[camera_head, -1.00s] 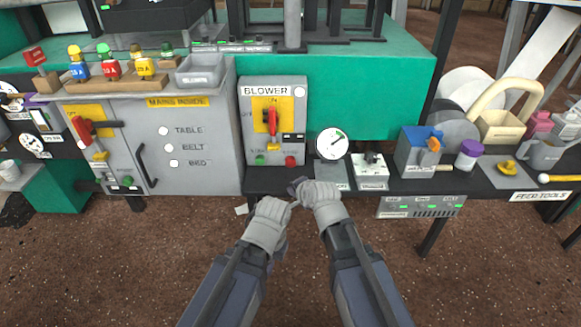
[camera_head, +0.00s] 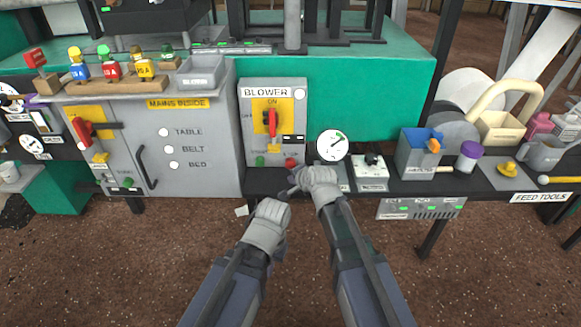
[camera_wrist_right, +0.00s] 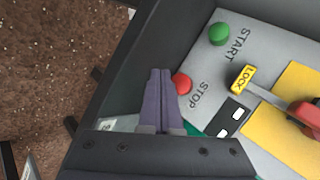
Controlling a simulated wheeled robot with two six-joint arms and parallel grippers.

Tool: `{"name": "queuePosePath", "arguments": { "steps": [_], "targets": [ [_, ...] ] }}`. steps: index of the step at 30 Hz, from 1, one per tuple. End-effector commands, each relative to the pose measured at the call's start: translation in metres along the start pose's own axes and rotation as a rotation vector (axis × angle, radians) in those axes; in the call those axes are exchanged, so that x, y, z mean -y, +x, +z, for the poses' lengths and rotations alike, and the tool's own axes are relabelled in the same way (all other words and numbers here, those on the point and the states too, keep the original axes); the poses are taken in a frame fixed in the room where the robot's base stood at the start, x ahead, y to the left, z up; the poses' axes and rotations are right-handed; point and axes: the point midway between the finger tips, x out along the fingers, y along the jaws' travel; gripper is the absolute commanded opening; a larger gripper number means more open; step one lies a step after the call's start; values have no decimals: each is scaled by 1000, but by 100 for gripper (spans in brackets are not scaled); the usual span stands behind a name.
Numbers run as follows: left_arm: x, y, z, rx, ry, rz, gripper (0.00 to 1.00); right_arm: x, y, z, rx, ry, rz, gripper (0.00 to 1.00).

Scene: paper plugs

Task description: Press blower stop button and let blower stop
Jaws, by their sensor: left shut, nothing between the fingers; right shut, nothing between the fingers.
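The grey blower box (camera_head: 246,127) stands on the bench edge in the head view. Its round red stop button (camera_head: 291,162) is low on the right, with the green start button (camera_head: 260,161) to its left. My right gripper (camera_head: 294,182) is shut and empty just below the stop button. In the right wrist view its closed purple fingers (camera_wrist_right: 160,74) lie right beside the red button (camera_wrist_right: 182,84); I cannot tell whether they touch it. My left gripper (camera_head: 284,206) is lower, in front of the bench edge, shut and empty; its fingertips are hard to see.
A red handle (camera_head: 271,121) on a yellow plate and a yellow LOCK tag (camera_wrist_right: 243,77) are on the same panel. A round gauge (camera_head: 333,145) and a small white switch box (camera_head: 371,172) stand right of the blower box. A grey cabinet (camera_head: 205,140) is to its left.

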Motion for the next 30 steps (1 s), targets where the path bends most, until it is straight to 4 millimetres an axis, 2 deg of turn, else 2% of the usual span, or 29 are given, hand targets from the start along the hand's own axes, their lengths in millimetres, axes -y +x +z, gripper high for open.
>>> {"name": "queuePosePath", "arguments": {
  "steps": [3,8,30],
  "targets": [
    [0,0,0,0,0,0,0,10,13,-10,-1,1,0,0],
    [0,0,0,0,0,0,0,15,21,-15,-1,0,0,0],
    [0,0,0,0,0,0,0,15,21,-16,0,0,0,0]
  ]
}}
